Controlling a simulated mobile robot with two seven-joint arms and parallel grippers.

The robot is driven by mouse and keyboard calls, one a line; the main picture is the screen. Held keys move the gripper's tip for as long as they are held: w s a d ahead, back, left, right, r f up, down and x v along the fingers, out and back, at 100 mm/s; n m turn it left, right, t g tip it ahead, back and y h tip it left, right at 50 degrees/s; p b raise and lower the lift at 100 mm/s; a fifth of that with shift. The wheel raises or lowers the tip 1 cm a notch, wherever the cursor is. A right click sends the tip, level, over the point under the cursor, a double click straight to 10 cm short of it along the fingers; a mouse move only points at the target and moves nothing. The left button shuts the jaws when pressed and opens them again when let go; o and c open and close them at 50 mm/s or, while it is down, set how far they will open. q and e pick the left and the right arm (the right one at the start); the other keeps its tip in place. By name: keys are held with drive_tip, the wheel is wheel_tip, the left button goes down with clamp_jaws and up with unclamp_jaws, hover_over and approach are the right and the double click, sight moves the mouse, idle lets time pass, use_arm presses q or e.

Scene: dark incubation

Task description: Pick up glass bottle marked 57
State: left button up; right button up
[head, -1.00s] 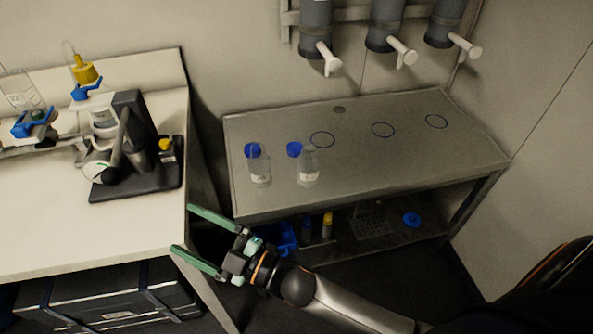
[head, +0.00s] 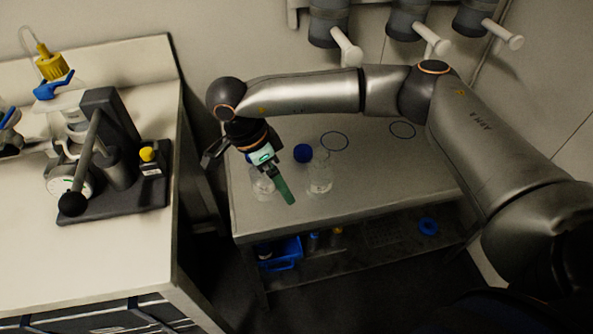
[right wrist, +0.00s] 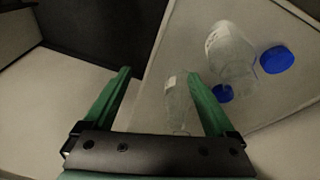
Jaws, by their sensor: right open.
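Two clear glass bottles stand on the steel table. The left bottle (head: 263,187) is partly covered by my right gripper (head: 280,184); the right bottle (head: 320,180) is in plain view. Labels show, but I cannot read a 57. My right gripper is open, with one green finger seen beside the left bottle. In the right wrist view, one bottle (right wrist: 177,106) shows between the open fingers (right wrist: 159,75), nearer the right finger. The other bottle (right wrist: 231,52) is beyond that finger. I cannot tell whether a finger touches glass. My left gripper is not in view.
A bench with a dark stand (head: 118,180) is at left. Dispensers (head: 407,22) hang above the table (head: 375,190). A blue bin (head: 285,255) is on the lower shelf.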

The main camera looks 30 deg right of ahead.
sight(319, 153)
drive_tip(key=w+d+r+t+h, duration=0.1)
drive_tip(key=w+d+r+h, duration=0.3)
drive_tip(key=d, duration=0.3)
drive_tip(key=shift+m+y, duration=0.3)
drive_tip(key=x, duration=0.5)
drive_tip(key=shift+w+d, duration=0.2)
drive_tip(key=shift+d, duration=0.4)
drive_tip(key=shift+p+x, duration=0.45)
drive_tip(key=shift+x, duration=2.5)
drive_tip(key=shift+s, duration=0.1)
clamp_jaws()
